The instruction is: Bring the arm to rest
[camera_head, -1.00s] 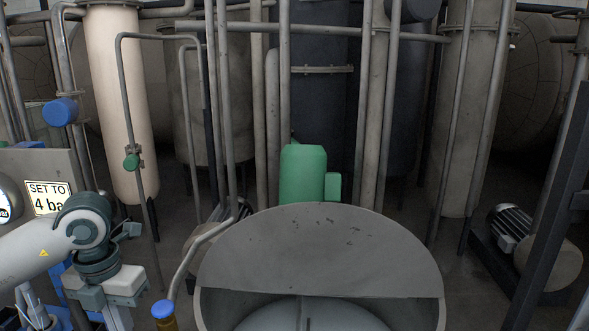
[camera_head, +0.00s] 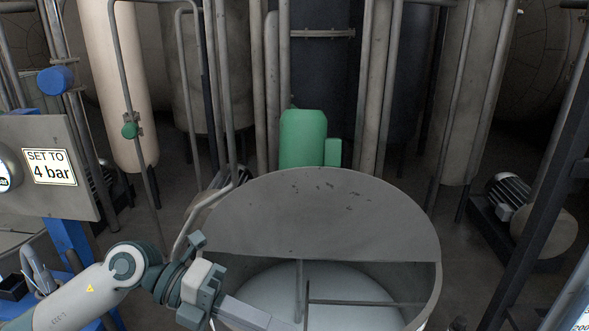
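My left arm (camera_head: 85,296) comes in from the lower left. Its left gripper (camera_head: 248,314) is over the near left rim of the round grey vessel (camera_head: 330,215). One light grey finger points right and slightly down; the picture's lower edge hides the rest, so I cannot tell how far apart the fingers are. I see nothing held in it.
A panel (camera_head: 85,195) with a "SET TO 4 bar" sign (camera_head: 50,167) and a gauge stands on the left. A green motor (camera_head: 303,138) is behind the vessel. Pipes and columns fill the back. A dark post (camera_head: 540,200) stands on the right.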

